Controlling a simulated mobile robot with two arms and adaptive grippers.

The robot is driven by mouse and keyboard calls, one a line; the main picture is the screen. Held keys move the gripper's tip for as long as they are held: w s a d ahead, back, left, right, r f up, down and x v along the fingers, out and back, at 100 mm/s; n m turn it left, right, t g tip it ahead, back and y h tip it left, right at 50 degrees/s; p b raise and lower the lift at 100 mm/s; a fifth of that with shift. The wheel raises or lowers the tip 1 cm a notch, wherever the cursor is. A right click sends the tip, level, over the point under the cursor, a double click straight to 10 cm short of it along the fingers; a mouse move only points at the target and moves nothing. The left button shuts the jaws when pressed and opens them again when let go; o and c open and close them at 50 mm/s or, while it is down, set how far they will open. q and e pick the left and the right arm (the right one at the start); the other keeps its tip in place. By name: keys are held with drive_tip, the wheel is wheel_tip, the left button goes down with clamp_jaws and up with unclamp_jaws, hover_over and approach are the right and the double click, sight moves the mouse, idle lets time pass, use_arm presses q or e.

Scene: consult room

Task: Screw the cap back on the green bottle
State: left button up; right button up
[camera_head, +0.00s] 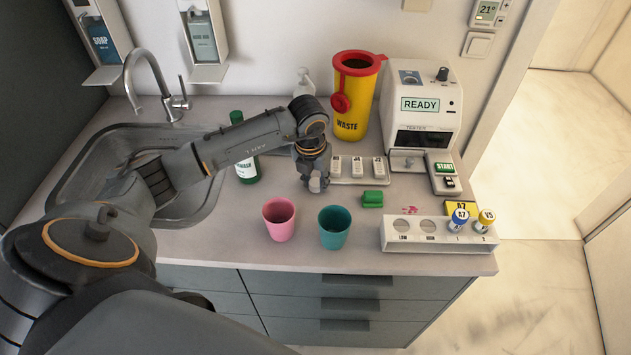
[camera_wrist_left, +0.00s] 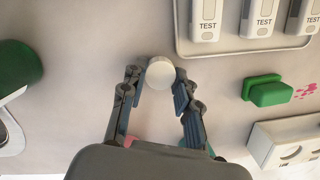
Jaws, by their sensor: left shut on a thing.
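The green bottle (camera_head: 246,165) stands upright on the counter beside the sink, with a white label. Its upper part is partly behind my left arm in the head view, and I cannot make out its mouth. Part of it shows at the left edge of the left wrist view (camera_wrist_left: 18,80). My left gripper (camera_head: 315,184) is to the right of the bottle, apart from it, low over the counter. In the left wrist view its fingers are shut on a round white cap (camera_wrist_left: 160,73). My right gripper is not in view.
A pink cup (camera_head: 279,219) and a teal cup (camera_head: 334,227) stand in front. A green block (camera_head: 372,199), a tray of tests (camera_head: 343,181), a tube rack (camera_head: 410,236), a yellow waste bin (camera_head: 354,103) and a tester (camera_head: 419,110) lie right. The sink (camera_head: 85,160) is left.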

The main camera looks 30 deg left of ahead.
sight(317, 182)
use_arm(q)
drive_tip(key=shift+r+b, duration=0.35)
drive_tip(key=shift+r, duration=0.05)
drive_tip(key=r, duration=0.1)
drive_tip(key=r+b, duration=0.1)
drive_tip(key=shift+s+d+r+b, duration=0.1)
drive_tip(key=shift+d+r+b, duration=0.1)
drive_tip(key=shift+r+b, duration=0.1)
drive_tip(key=s+d+r+b, duration=0.1)
drive_tip(key=s+d+r, duration=0.1)
drive_tip(key=s+r, duration=0.1)
drive_tip(key=s+d+r+b, duration=0.1)
drive_tip(key=s+d+r, duration=0.2)
drive_tip(key=s+d+r+b, duration=0.1)
drive_tip(key=s+d+r, duration=0.2)
drive_tip(key=s, duration=0.1)
drive_tip(key=shift+r, duration=0.2)
drive_tip(key=shift+s+d+r, duration=0.1)
drive_tip(key=shift+s+d, duration=0.15)
drive_tip(key=shift+s, duration=0.1)
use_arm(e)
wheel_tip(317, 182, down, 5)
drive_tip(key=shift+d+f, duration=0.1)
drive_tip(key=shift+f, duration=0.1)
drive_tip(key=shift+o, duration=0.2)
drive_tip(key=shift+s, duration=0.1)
